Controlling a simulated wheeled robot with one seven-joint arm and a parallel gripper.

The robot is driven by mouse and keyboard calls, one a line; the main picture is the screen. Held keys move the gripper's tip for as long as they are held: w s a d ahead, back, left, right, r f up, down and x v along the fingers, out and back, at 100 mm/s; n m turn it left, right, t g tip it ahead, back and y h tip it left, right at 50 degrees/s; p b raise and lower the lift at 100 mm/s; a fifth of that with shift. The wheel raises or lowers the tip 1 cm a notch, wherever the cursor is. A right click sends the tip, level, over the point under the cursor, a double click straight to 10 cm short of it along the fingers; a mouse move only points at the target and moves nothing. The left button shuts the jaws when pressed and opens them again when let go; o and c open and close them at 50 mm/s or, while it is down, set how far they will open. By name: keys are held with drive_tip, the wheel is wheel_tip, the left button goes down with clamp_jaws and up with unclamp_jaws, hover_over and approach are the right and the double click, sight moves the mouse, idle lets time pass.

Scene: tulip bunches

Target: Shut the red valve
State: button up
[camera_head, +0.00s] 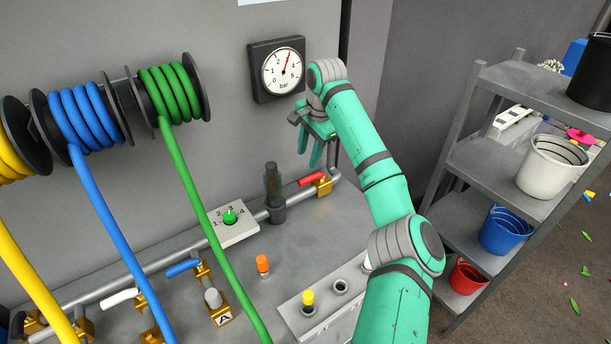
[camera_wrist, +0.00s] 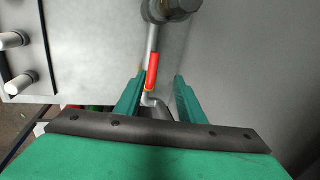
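The red valve has a red lever handle (camera_head: 312,179) on a brass body (camera_head: 324,187), on the grey pipe near its right end. The handle lies roughly along the pipe. My gripper (camera_head: 309,158) points down, just above the handle in the head view. In the wrist view my gripper (camera_wrist: 159,78) is open, with its two green fingers apart and nothing held. The red handle (camera_wrist: 152,70) shows between the fingertips, nearer the left one, and seems to lie beyond them. The brass body is mostly hidden in the wrist view.
A dark upright cylinder (camera_head: 274,188) stands on the pipe left of the red valve. A numbered dial with a green knob (camera_head: 230,216) is further left. A pressure gauge (camera_head: 283,72) hangs behind. A blue-handled valve (camera_head: 183,267) and hoses are left; a shelf (camera_head: 500,160) is right.

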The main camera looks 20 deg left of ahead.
sight(306, 178)
drive_tip(key=x, duration=0.6)
drive_tip(key=d+x, duration=0.1)
drive_tip(key=x, duration=0.2)
drive_tip(key=shift+s+f, duration=0.15)
drive_tip(key=shift+f, duration=0.35)
clamp_jaws()
